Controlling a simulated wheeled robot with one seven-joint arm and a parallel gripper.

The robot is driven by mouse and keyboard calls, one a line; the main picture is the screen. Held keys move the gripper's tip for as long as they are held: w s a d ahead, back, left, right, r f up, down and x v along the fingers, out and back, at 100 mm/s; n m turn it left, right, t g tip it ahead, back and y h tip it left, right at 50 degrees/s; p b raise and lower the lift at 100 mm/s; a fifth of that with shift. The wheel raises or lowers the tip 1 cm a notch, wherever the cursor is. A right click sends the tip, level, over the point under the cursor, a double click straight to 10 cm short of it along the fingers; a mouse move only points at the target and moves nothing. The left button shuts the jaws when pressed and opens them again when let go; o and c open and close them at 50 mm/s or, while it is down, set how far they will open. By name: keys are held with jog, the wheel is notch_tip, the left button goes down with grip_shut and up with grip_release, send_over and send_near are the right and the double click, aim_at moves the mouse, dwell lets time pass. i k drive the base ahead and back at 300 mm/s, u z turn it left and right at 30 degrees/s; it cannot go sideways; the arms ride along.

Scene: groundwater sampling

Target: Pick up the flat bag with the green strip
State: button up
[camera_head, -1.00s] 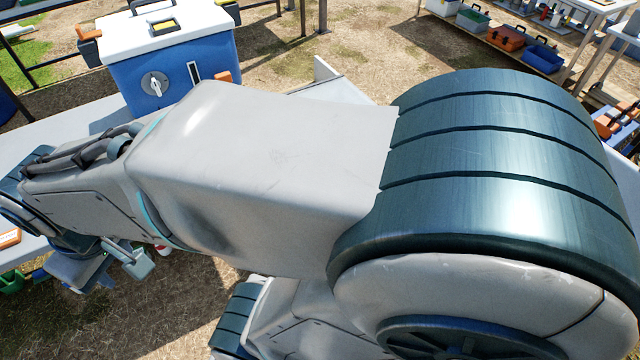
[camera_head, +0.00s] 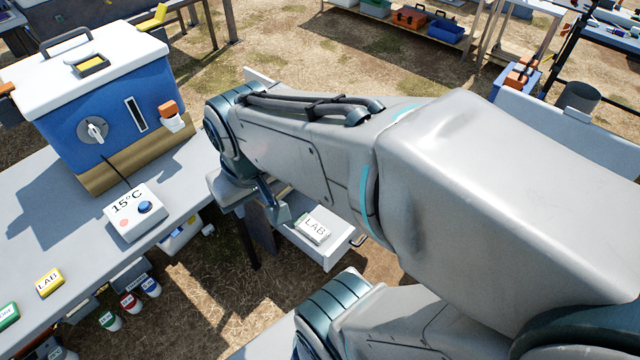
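I cannot make out a flat bag with a green strip. A green block with a white label (camera_head: 6,316) is cut off at the left edge, on the grey table. My gripper (camera_head: 278,212) hangs at the end of my arm, near the picture's middle, beside an open white drawer (camera_head: 325,256). A white packet marked LAB (camera_head: 313,229) lies in that drawer, just right of the gripper. The fingers are seen from behind and partly covered, so their opening is unclear.
A blue cooler with a white lid (camera_head: 70,105) stands on the grey table (camera_head: 50,215). A white 15°C box (camera_head: 134,212) and a yellow LAB block (camera_head: 49,282) sit nearer. Several capped bottles (camera_head: 131,302) are below the table edge.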

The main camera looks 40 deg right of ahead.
aim_at(317, 233)
jog(key=z, duration=1)
jog(key=i, duration=0.5)
jog(key=k, duration=0.5)
jog(key=z, duration=0.55)
jog(key=i, duration=0.55)
jog(key=u, duration=1.15)
